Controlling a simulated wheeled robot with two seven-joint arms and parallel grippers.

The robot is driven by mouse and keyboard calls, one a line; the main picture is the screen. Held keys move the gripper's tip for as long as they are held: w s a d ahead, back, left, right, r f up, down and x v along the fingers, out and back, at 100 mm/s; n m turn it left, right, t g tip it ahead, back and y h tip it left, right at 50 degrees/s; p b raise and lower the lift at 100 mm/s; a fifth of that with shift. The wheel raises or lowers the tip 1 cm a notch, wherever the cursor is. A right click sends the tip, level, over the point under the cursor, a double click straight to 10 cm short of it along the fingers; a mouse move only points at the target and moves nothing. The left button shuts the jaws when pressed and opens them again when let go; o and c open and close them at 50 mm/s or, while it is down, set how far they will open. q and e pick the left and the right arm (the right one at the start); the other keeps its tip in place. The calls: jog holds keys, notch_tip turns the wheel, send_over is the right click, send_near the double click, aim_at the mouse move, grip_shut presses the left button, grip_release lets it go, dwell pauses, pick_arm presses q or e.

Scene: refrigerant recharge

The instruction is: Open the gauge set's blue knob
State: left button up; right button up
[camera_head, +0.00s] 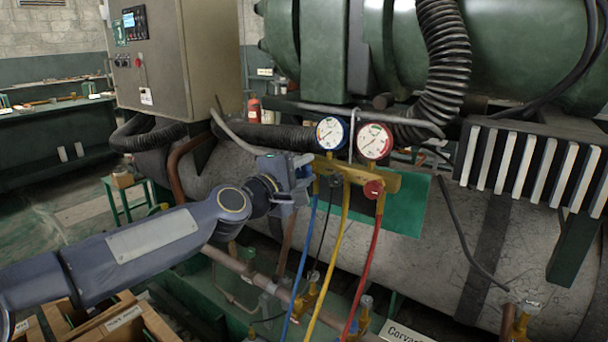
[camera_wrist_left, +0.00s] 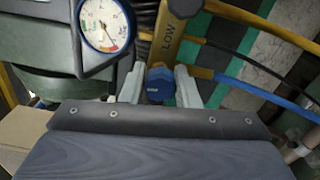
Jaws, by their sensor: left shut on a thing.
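The gauge set's yellow manifold (camera_head: 345,174) hangs in front of the grey tank. It carries a blue-rimmed gauge (camera_head: 331,133) and a red-rimmed gauge (camera_head: 374,141), with a red knob (camera_head: 373,189) at its right. My left gripper (camera_head: 302,184) reaches the manifold's left end from the left. In the left wrist view, its two fingers (camera_wrist_left: 158,85) are shut on the blue knob (camera_wrist_left: 158,87), one on each side, below the "LOW" marking. In the head view the gripper hides the blue knob. My right gripper is not in view.
Blue (camera_head: 300,262), yellow (camera_head: 333,258) and red (camera_head: 368,258) hoses hang below the manifold. Copper pipes and valves lie beneath. A wooden crate (camera_head: 135,322) stands at the lower left. A black corrugated hose (camera_head: 440,70) curves above the gauges.

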aim_at(300, 173)
pick_arm(q)
jog(key=shift+n, duration=0.4)
jog(key=o, duration=1)
jog(key=shift+c, duration=0.2)
jog(key=shift+a, duration=0.1)
jog(key=b+v, duration=0.3)
jog(key=v, duration=0.3)
jog(key=shift+s+a+f, duration=0.1)
jog(key=shift+a+f, duration=0.05)
jog(key=shift+f, duration=0.05)
jog(key=shift+s+a+r+b, duration=0.15)
jog(key=shift+s+a+b, duration=0.15)
jog(key=shift+s+b, duration=0.3)
